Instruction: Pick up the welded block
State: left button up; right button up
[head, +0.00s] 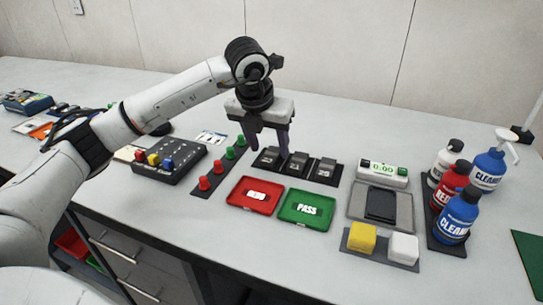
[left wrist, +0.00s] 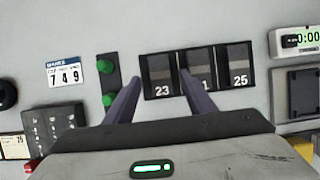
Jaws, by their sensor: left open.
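Several dark grey blocks sit in a row in a black three-slot holder (head: 334,177), with number plates in front of them. In the left wrist view the left slot reads 23 and the right slot 25; my finger partly covers the middle number. I cannot tell which of these is the welded block. My left gripper (head: 268,146) points down above the holder's left end, open and empty. In the left wrist view its fingertips (left wrist: 160,77) lie either side of the left block (left wrist: 159,70). The right gripper is out of view.
A red tray (head: 237,202) and a green PASS tray (head: 288,211) lie in front. Red and green knobs (head: 217,167) stand left. A scale (head: 407,221), yellow and white blocks (head: 361,238) and several bottles (head: 455,215) stand right. The rear table is clear.

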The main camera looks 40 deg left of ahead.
pick_arm(q)
jog(key=shift+x, duration=0.9)
jog(key=shift+c, duration=0.4)
jog(key=shift+w+r, duration=0.1)
grip_shut()
